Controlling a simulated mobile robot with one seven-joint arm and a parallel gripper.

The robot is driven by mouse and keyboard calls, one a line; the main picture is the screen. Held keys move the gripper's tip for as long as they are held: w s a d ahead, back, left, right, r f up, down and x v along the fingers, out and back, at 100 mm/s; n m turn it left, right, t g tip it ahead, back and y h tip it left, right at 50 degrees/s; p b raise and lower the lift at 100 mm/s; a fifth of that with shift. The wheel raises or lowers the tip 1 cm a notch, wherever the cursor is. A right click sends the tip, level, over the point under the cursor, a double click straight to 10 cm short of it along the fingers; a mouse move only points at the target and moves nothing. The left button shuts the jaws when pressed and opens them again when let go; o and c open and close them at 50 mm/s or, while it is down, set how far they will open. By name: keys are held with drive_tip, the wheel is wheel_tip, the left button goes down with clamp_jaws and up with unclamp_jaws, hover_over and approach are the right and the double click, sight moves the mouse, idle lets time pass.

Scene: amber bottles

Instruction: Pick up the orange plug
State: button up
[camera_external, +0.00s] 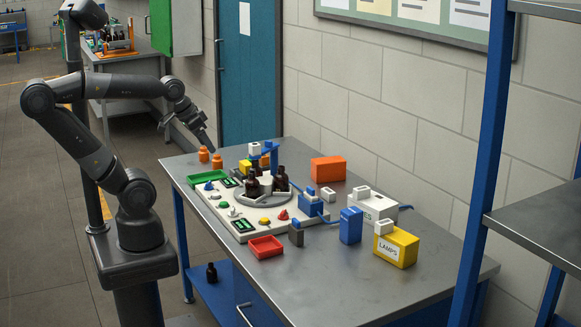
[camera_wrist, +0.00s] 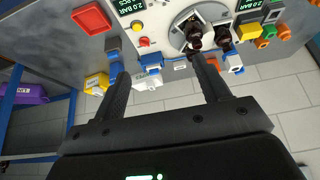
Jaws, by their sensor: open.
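Two small orange pieces stand at the table's far left edge: one orange piece (camera_external: 203,154) and a second orange piece (camera_external: 217,161) beside it. I cannot tell which is the orange plug. Orange pieces also show at the right of the wrist view, one of them at the upper right (camera_wrist: 284,32). My gripper (camera_external: 190,134) is raised above the floor, just left of the table's far left corner, near the orange pieces but apart from them. In the wrist view my gripper (camera_wrist: 160,68) has its two fingers spread, with nothing held between them.
A pale board (camera_external: 240,226) with dark bottles (camera_external: 281,179), knobs and displays covers the table's middle. Green tray (camera_external: 207,177) and red tray (camera_external: 265,247) lie beside it. Orange box (camera_external: 328,169), blue block (camera_external: 351,226) and yellow box (camera_external: 397,246) stand right. The front right tabletop is clear.

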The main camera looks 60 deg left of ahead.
idle(0.4)
drive_tip(key=w+a+f+n+y, duration=0.1)
drive_tip(key=w+a+n+y, duration=0.1)
drive_tip(key=w+a, duration=0.65)
drive_tip(key=n+t+y, duration=0.1)
drive_tip(key=n+y, duration=0.3)
drive_tip(key=n, duration=0.2)
approach(215, 158)
drive_tip(key=f, duration=0.1)
drive_tip(key=shift+r+x, duration=0.2)
drive_tip(key=shift+x, duration=5.6)
drive_tip(key=shift+w, duration=0.2)
drive_tip(key=shift+c, duration=0.6)
drive_tip(key=c, duration=1)
